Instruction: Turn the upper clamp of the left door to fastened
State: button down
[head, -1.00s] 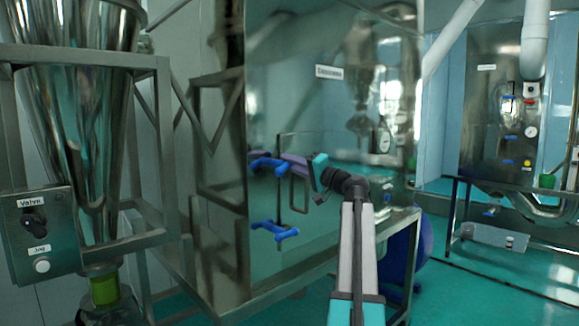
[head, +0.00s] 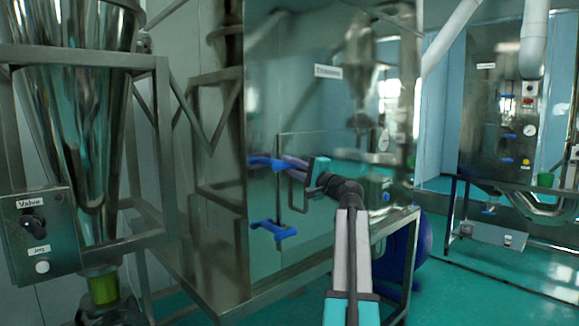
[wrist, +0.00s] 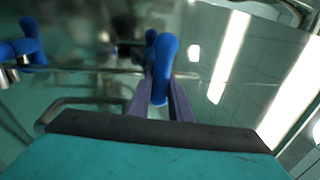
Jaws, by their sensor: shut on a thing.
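The upper clamp (head: 262,161) is a blue handle on the shiny steel cabinet door (head: 300,240) in the middle of the head view. My gripper (head: 289,161), with purple fingers, reaches it from the right. In the wrist view, the clamp's blue handle (wrist: 162,62) sits between my two purple fingers (wrist: 160,98), which are shut on it. The fingers partly hide the handle, and whether the clamp is fully fastened cannot be told. The lower clamp (head: 274,230), also blue, is below, apart from my gripper.
A metal door handle (head: 295,192) stands just below my gripper; it also shows in the wrist view (wrist: 80,104). A steel hopper (head: 72,120) and a control box (head: 38,232) are at the left. Another steel machine (head: 495,120) stands at the far right, beyond open floor.

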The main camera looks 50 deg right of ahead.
jog(key=shift+w+r, duration=0.1)
jog(key=shift+r, duration=0.3)
jog(key=c, duration=1.6)
grip_release()
jog(key=shift+c, duration=0.2)
jog(key=shift+w+f, duration=0.25)
jog(key=shift+f, duration=0.05)
jog(key=shift+s, duration=0.3)
jog(key=shift+s+f, duration=0.2)
jog(key=shift+s, duration=0.15)
jog(key=b+v, duration=0.3)
jog(key=v, duration=0.9)
jog(key=shift+s+b, duration=0.3)
jog(key=shift+a, duration=0.1)
